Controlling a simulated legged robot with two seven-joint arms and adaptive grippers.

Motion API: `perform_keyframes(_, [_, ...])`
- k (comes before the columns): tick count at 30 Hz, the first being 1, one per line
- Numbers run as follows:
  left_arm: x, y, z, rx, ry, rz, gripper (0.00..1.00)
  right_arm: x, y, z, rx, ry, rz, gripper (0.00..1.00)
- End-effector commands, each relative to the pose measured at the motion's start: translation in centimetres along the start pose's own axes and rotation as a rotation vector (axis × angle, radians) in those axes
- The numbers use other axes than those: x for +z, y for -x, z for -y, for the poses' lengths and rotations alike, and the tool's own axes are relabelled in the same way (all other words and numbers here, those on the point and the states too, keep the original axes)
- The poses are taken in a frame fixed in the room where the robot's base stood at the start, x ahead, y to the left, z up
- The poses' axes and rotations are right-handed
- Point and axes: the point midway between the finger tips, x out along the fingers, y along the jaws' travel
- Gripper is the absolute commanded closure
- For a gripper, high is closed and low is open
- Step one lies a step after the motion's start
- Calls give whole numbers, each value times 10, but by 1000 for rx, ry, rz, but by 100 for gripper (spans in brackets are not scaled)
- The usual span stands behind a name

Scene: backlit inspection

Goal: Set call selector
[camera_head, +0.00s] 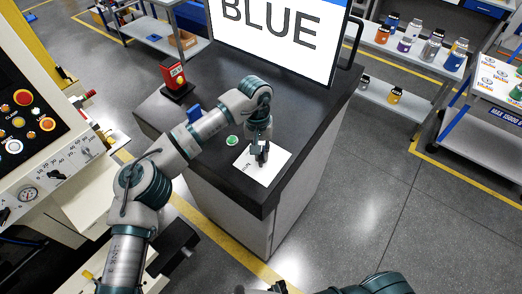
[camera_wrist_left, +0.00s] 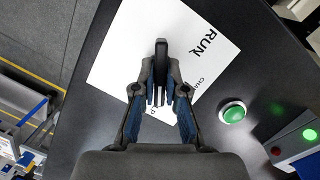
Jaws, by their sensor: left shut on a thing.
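The call selector (camera_wrist_left: 161,58) is a dark upright lever or knob on a white plate (camera_wrist_left: 112,62) on the dark counter top. The plate reads "RUN", and other words are partly covered. My left gripper (camera_head: 261,158) is over this plate (camera_head: 270,170) in the head view. In the left wrist view, its fingers (camera_wrist_left: 159,101) are closed in on the selector. The selector's base and the pointed-to word are hidden by the fingers. At the bottom edge of the head view, a dark part (camera_head: 268,287) looks like my right gripper, mostly cut off.
A green button (camera_head: 232,140) sits left of the plate. A screen (camera_head: 272,38) reading "BLUE" rises behind. A control panel (camera_head: 25,130) is at left; shelves with bottles (camera_head: 410,62) are at right.

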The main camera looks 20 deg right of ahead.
Motion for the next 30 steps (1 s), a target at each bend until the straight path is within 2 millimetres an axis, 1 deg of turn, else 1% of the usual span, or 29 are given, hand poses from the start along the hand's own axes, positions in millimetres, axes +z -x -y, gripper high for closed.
perform_keyframes(1, [2,-4,-2,-3,-16,10,100,-2,0,0,0,0,0,100])
perform_keyframes(17, [2,-4,-2,-8,-37,10,100,-2,0,0,0,0,0,100])
perform_keyframes(18, [2,-4,-2,-8,-36,11,81,-2,0,0,0,0,0,100])
perform_keyframes(20, [2,-4,-1,-8,-36,9,66,-2,0,0,-1,0,0,100])
perform_keyframes(21, [2,-4,-1,-8,-35,8,64,-2,0,0,-1,0,0,100])
perform_keyframes(30, [0,1,1,-7,-31,3,64,-1,1,-1,2,1,0,100])
